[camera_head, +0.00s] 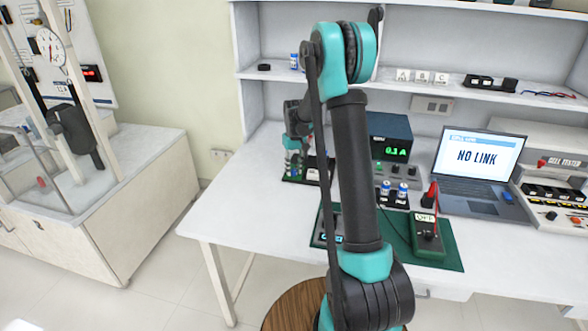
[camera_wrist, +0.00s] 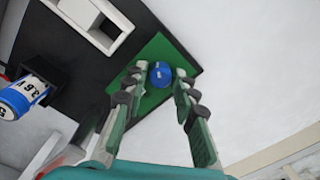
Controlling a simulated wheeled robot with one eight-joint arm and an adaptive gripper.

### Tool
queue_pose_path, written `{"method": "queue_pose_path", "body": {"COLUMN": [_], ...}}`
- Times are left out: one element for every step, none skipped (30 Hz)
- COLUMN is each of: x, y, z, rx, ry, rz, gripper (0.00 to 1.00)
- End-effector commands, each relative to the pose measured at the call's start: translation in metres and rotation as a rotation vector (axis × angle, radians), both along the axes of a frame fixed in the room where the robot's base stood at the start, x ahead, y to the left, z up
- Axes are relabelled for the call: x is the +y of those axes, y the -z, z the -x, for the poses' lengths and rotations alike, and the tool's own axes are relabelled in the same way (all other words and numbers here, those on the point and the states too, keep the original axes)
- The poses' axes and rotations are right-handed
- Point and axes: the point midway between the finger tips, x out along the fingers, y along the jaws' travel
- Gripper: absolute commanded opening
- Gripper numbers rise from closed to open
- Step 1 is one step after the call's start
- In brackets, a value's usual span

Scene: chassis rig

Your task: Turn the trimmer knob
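The small round blue trimmer knob (camera_wrist: 160,74) sits on a green board (camera_wrist: 154,48) in the wrist view. My gripper (camera_wrist: 160,71) reaches over the board with its two fingers apart, one on each side of the knob. Small gaps seem to show between the fingertips and the knob; I cannot tell for certain whether either finger touches it. In the head view my gripper (camera_head: 294,148) is at the bench's left part, partly behind my arm. The knob cannot be made out there.
A blue and white cell (camera_wrist: 16,100) lies near the board. On the bench stand a power supply (camera_head: 390,130) reading 0.1 A, a laptop (camera_head: 478,165) showing "NO LINK", a multimeter (camera_head: 427,240) on a green mat, and a cell tester (camera_head: 560,165). Bare bench shows at left.

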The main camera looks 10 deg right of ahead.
Motion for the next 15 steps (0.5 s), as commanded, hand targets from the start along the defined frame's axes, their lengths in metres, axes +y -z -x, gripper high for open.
{"method": "queue_pose_path", "body": {"x": [0.0, 0.0, 0.0, 0.0, 0.0, -0.0001, 0.0, -0.0001, -0.0001, 0.0, 0.0, 0.0, 0.0, 0.0001, 0.0001], "y": [-0.0001, -0.0001, -0.0001, -0.0001, -0.0002, -0.0002, -0.0002, -0.0002, -0.0002, -0.0002, -0.0002, -0.0003, -0.0003, -0.0003, -0.0003], "z": [0.0, 0.0, 0.0, 0.0, 0.0, 0.0, 0.0, 0.0, 0.0, 0.0, 0.0, 0.0, 0.0, 0.0, -0.0001], "rx": [0.0, 0.0, 0.0, 0.0, 0.0, 0.0, 0.0, 0.0, 0.0, 0.0, 0.0, 0.001, 0.0, 0.0, 0.0], "ry": [0.0, 0.0, 0.0, 0.0, 0.0, 0.0, 0.0, 0.0, -0.003, -0.01, -0.021, -0.043, -0.064, -0.087, -0.117], "rz": [0.0, 0.0, 0.0, 0.0, 0.0, 0.0, 0.0, 0.0, 0.0, 0.0, 0.0, 0.0, 0.0, 0.0, 0.0], "gripper": [0.18, 0.14, 0.09, 0.05, 0.02, 0.0, 0.0, 0.0, 0.0, 0.0, 0.0, 0.0, 0.0, 0.0, 0.0]}}
